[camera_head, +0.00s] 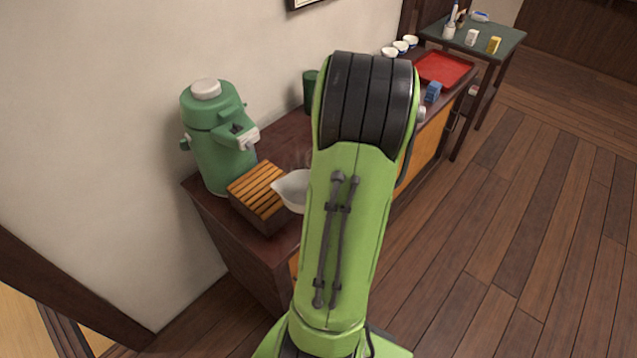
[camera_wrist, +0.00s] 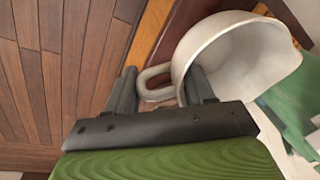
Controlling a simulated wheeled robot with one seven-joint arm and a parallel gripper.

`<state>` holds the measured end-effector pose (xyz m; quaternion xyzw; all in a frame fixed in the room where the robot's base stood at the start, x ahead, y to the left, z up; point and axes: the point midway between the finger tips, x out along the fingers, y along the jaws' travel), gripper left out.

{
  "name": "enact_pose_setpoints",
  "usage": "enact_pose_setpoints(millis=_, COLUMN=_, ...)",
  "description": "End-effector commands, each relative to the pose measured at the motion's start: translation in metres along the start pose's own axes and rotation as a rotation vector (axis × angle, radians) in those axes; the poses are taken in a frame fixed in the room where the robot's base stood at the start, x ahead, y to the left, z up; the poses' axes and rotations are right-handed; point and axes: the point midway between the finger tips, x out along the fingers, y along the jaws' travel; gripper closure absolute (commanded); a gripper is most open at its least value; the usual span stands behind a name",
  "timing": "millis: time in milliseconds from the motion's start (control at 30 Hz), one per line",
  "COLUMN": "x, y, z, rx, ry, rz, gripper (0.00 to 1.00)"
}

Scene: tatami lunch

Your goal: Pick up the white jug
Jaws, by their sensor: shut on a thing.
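The white jug (camera_wrist: 235,62) fills the right half of the wrist view, its open mouth facing the camera and its handle (camera_wrist: 152,80) toward the left. My gripper (camera_wrist: 160,85) has its two fingers on either side of the handle and is shut on it. In the head view the jug (camera_head: 292,189) shows only in part beside the slatted wooden box, its right side hidden by my arm. My gripper is hidden behind my arm in that view. Whether the jug touches the surface below cannot be told.
A slatted wooden box (camera_head: 258,192) and a green air pot (camera_head: 218,140) stand left of the jug on the dark sideboard (camera_head: 216,212). Further back are a green canister (camera_head: 310,91), a blue block (camera_head: 433,92), a red tray (camera_head: 444,68) and white bowls (camera_head: 401,46). The floor at right is clear.

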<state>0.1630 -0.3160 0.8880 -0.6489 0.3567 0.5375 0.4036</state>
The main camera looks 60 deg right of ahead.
Motion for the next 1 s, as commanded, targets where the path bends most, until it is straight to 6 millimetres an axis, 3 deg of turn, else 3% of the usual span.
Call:
enact_pose_setpoints(millis=400, x=-0.005, y=0.022, z=0.016, rx=-0.001, ry=0.001, rz=0.0, gripper=1.0)
enact_pose_setpoints(millis=1000, x=-0.005, y=0.023, z=0.017, rx=-0.001, ry=0.001, rz=0.0, gripper=1.0)
